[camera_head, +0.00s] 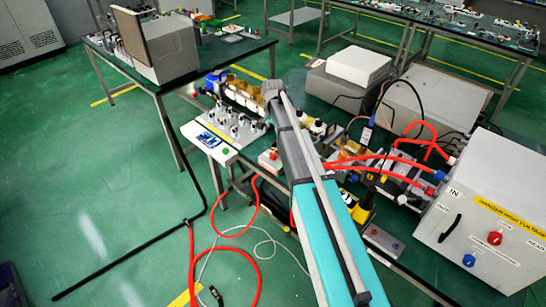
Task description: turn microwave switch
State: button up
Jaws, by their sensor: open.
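A white high-voltage box (478,205) stands at the right, with a yellow danger label, a black handle-like part (450,228), a red knob (494,238) and a blue knob (468,260) on its front. My teal and grey arm (325,225) reaches from the bottom up over the bench and hides part of the equipment. I cannot make out my gripper or its fingers.
The bench carries a white panel (208,140) with small parts, several wired devices and red cables (375,160). A red hose (222,240) and a thin pale cable lie on the green floor. A second table (185,68) stands behind left. The left floor is mostly clear.

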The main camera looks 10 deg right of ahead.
aim_at(273, 154)
jog(key=shift+f+b, duration=5.85)
jog(key=shift+f, duration=0.3)
jog(key=c, duration=1.1)
jog(key=shift+a, duration=0.15)
grip_shut()
